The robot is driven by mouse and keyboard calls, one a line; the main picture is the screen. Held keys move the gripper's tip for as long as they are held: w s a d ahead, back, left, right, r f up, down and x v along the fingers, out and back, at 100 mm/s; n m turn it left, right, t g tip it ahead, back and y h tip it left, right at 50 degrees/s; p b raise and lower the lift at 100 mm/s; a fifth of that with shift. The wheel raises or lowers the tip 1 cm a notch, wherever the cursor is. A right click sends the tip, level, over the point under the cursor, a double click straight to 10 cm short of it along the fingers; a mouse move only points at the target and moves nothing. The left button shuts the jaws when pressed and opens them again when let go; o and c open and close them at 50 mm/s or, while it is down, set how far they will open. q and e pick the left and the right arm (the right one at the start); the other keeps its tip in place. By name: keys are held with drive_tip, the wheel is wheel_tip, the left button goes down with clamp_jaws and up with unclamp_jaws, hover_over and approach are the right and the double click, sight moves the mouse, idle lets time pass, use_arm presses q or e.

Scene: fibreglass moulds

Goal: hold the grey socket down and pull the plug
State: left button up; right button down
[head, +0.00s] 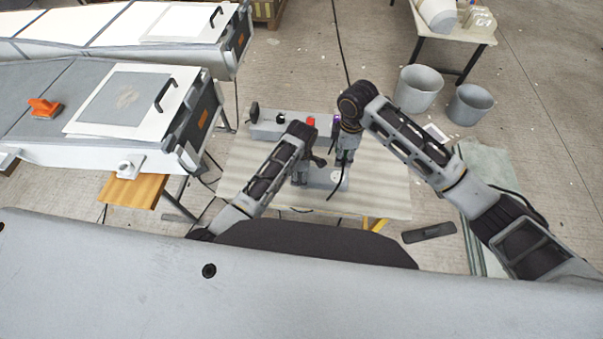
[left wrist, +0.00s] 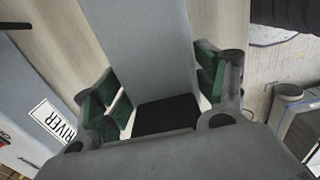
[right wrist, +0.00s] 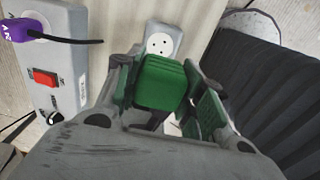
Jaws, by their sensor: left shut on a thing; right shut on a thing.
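The grey socket (head: 326,182) lies on the table, low and long. It also shows in the left wrist view (left wrist: 145,45), running between the fingers. My left gripper (head: 300,179) is shut on its left part. In the right wrist view, a round white outlet with dark holes shows on the socket's far end (right wrist: 177,34), uncovered. My right gripper (head: 344,162) is shut on the green plug (right wrist: 162,82), over the socket. The plug's lower end and the socket beneath it are hidden, so I cannot tell whether they touch. A black cord (head: 336,186) hangs near the right gripper.
Behind the socket stands a grey driver box (head: 268,131) with a red switch (right wrist: 45,78) and a purple plug (right wrist: 20,31). The table (head: 385,190) is clear at right. Buckets (head: 418,90) stand on the floor beyond. White-topped moulds (head: 60,140) stand at left.

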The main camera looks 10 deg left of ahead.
use_arm(q)
drive_tip(key=shift+f, duration=0.15)
drive_tip(key=o, duration=1.5)
drive_tip(key=shift+o, duration=0.2)
drive_tip(key=shift+r, duration=3.8)
